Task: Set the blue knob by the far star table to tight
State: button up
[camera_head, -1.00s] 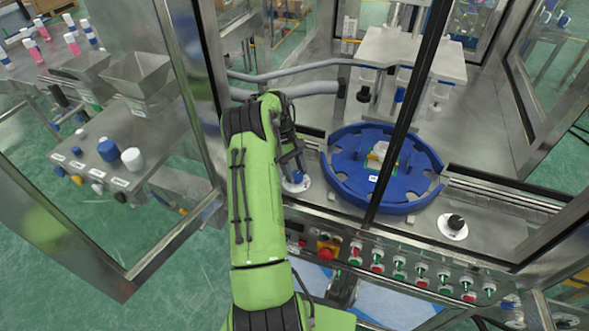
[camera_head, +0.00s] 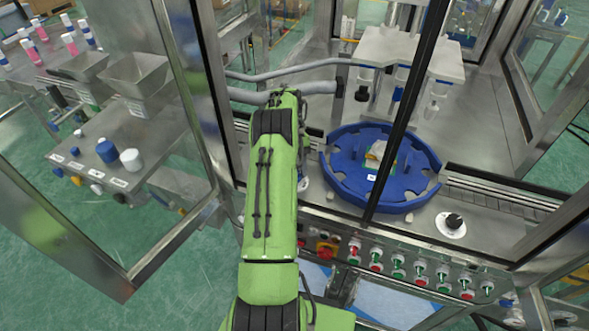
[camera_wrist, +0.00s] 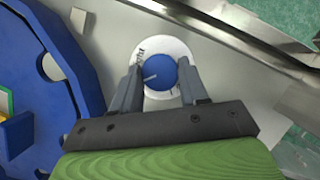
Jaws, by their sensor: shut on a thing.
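The blue knob (camera_wrist: 160,72) sits on a round white dial plate (camera_wrist: 172,44) in the wrist view. A pale pointer line shows on the knob's top, aimed to the left side. In the head view the knob and gripper are hidden behind my green arm; only a sliver of the white plate (camera_head: 303,184) shows. The blue star table (camera_head: 345,188) stands right of my arm.
A black knob (camera_head: 454,221) on a white plate sits right of the star table. A row of red and green buttons (camera_head: 399,265) lines the front panel. A dark frame post crosses before the star table. A metal rail (camera_wrist: 230,40) runs beside the knob.

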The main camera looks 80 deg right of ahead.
dwell(0.3)
jog(key=o, duration=1.1)
jog(key=shift+c, duration=0.2)
jog(key=shift+d+r, duration=0.1)
jog(key=p+v, duration=0.1)
jog(key=v, duration=0.6)
jog(key=shift+r, duration=0.15)
